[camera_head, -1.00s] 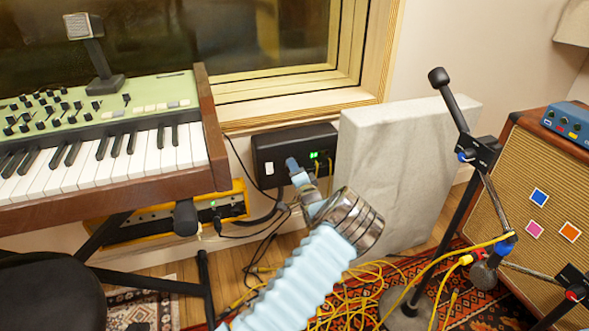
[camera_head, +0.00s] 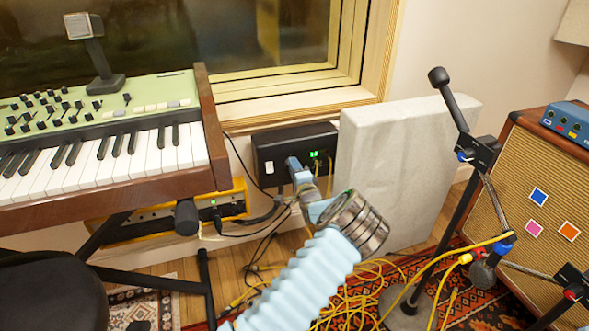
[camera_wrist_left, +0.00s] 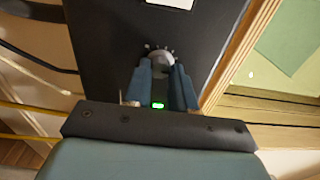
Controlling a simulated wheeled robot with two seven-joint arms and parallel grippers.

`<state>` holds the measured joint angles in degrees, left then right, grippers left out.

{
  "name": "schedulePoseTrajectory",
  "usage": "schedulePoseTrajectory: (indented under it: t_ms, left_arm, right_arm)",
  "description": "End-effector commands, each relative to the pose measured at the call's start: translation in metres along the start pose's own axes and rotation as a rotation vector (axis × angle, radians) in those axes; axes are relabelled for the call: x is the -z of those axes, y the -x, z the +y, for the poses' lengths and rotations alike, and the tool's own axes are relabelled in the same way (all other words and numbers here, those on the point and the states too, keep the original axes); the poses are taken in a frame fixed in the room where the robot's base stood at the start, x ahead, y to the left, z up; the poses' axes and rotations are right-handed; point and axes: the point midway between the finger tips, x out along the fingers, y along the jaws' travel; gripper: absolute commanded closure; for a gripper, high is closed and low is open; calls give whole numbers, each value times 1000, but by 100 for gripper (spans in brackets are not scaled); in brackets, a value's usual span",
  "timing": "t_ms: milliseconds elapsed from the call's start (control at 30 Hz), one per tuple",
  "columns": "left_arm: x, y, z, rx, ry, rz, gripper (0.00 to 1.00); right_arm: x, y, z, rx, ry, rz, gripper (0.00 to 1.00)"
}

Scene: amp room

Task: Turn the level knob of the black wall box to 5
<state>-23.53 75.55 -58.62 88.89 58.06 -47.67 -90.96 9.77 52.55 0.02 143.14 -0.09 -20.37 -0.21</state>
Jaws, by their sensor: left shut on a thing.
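The black wall box (camera_head: 275,150) is mounted on the wall below the window, with a small green display lit on its front. In the left wrist view the box's dark face (camera_wrist_left: 105,45) fills the middle, and the round grey level knob (camera_wrist_left: 160,60) has small light marks around it. My left gripper (camera_head: 297,168) reaches the box front; in the wrist view its two blue fingers (camera_wrist_left: 163,75) are closed on either side of the knob. The green display (camera_wrist_left: 158,105) shows between the fingers, too small to read. My right gripper is not in view.
A keyboard (camera_head: 95,150) on a stand is at left, with a yellow unit (camera_head: 150,222) below it. A pale panel (camera_head: 390,170) leans right of the box. A microphone stand (camera_head: 455,210) and amplifier (camera_head: 535,190) are at right. Yellow cables (camera_head: 345,300) lie on the floor.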

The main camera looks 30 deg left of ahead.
Motion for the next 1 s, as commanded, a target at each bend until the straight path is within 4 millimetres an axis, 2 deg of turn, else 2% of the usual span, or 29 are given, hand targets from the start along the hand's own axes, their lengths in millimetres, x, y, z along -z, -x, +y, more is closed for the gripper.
schedulePoseTrajectory:
  t_ms: [100, 133, 267, 533, 667, 767, 1000]
  left_arm:
    - [1, 1, 2, -4, 0, 2, 100]
    - [1, 1, 2, -4, 0, 2, 71]
    - [1, 1, 1, -3, 0, 1, 51]
    - [0, 1, 0, -1, 1, 1, 50]
    - [1, 9, 0, -1, 1, 1, 50]
    - [1, 27, 0, -3, 1, 1, 50]
    - [1, 87, 0, -3, -1, 3, 50]
  right_arm:
    - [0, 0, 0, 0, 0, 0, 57]
    - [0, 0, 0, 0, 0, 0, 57]
    - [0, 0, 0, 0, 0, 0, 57]
    - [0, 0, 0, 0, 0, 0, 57]
    - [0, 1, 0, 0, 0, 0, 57]
    - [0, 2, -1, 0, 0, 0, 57]
    - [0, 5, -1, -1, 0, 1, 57]
